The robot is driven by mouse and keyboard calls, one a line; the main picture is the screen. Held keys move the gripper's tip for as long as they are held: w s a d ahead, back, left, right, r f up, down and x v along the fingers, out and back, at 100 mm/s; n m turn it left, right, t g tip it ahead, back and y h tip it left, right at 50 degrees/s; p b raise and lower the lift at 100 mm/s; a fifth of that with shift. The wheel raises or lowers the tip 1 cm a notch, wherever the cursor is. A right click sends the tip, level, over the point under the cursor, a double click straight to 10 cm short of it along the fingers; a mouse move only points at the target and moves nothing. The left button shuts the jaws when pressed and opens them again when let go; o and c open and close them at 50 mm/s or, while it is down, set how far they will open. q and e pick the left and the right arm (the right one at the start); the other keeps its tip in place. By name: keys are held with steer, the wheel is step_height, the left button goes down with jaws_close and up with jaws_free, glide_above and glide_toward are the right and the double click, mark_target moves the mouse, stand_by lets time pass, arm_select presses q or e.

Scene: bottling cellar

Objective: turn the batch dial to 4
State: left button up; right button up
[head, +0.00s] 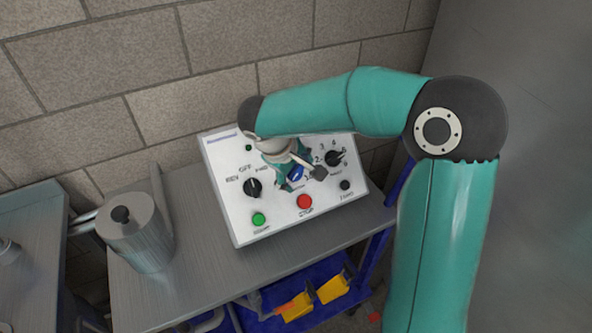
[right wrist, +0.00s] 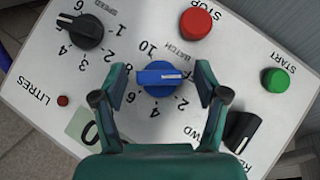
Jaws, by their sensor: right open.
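The batch dial is a blue knob with a raised bar (right wrist: 160,77) in the right wrist view, on a white control panel (right wrist: 40,65). Its bar lies roughly level there; which number it points to I cannot tell clearly. The printed 4 shows below the knob. My right gripper (right wrist: 162,74) is open, one finger on each side of the knob, with gaps to it; contact is not visible. In the head view the blue dial (head: 296,173) is partly hidden by my right gripper (head: 302,178), which reaches down over the panel. My left gripper is not in view.
Near the dial are a black speed dial (head: 335,158), a black REV/OFF/FWD switch (head: 253,187), a red stop button (head: 304,202) and a green start button (head: 258,219). A metal can (head: 140,240) stands left of the panel on the grey bench (head: 190,295). A brick wall is behind.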

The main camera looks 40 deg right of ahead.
steer(key=c, duration=1.2)
steer(key=shift+o, duration=0.2)
